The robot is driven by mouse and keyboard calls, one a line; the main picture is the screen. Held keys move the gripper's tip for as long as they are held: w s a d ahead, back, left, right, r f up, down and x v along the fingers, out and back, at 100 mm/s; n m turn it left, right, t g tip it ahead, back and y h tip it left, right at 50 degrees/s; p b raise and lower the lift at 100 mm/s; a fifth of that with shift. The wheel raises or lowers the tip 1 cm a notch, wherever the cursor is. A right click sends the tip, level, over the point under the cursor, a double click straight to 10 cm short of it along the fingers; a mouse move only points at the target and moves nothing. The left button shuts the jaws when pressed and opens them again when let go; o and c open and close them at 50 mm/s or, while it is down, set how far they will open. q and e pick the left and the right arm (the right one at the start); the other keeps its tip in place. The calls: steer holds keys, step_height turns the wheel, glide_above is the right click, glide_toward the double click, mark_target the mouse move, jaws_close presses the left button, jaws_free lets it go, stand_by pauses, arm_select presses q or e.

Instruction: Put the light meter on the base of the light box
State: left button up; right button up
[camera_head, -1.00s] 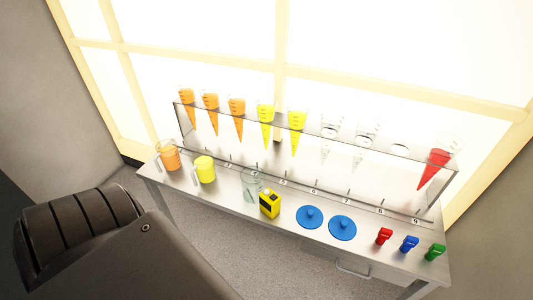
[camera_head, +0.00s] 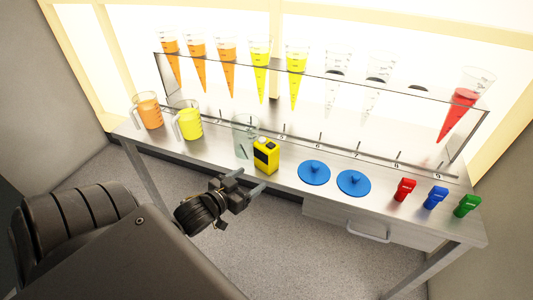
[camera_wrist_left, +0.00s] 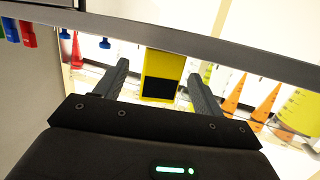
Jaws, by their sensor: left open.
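The light meter (camera_head: 266,157), a yellow block with a dark display, stands on the front part of the metal table between a clear beaker and the blue lids. In the left wrist view, the light meter (camera_wrist_left: 165,65) shows between the two fingers. My left gripper (camera_head: 249,180) is open and empty, just in front of the meter at the table's front edge. I cannot tell whether the fingers overlap its sides. No separate light box can be made out for certain; bright panels (camera_head: 190,22) glow behind the rack. My right gripper is out of view.
The metal table (camera_head: 280,202) carries a clear rack (camera_head: 400,95) of orange, yellow, clear and red cones. An orange jug (camera_head: 149,111), a yellow jug (camera_head: 189,123) and a clear beaker (camera_head: 242,140) stand left of the meter. Blue lids (camera_head: 314,172) and red, blue and green items (camera_head: 435,197) lie right.

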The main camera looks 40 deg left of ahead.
mark_target(261, 153)
arm_select(q)
steer(key=w+r+t, duration=0.1)
steer(key=w, duration=0.1)
steer(key=w+a+r, duration=0.1)
steer(key=w+r, duration=0.1)
steer(key=w+r+t+h, duration=0.1)
steer(key=w+r, duration=0.1)
steer(key=shift+a+m+t, duration=0.2)
steer(key=shift+m+t, duration=0.1)
steer(key=shift+w+d+r, duration=0.1)
steer(key=shift+w, duration=1.35)
steer(key=shift+w+d, duration=0.1)
steer(key=shift+w, duration=1.3)
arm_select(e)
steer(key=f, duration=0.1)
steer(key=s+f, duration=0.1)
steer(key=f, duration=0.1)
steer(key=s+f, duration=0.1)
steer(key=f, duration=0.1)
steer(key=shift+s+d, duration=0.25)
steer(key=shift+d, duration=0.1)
arm_select(q)
steer(key=shift+c, duration=0.4)
steer(key=c, duration=0.8)
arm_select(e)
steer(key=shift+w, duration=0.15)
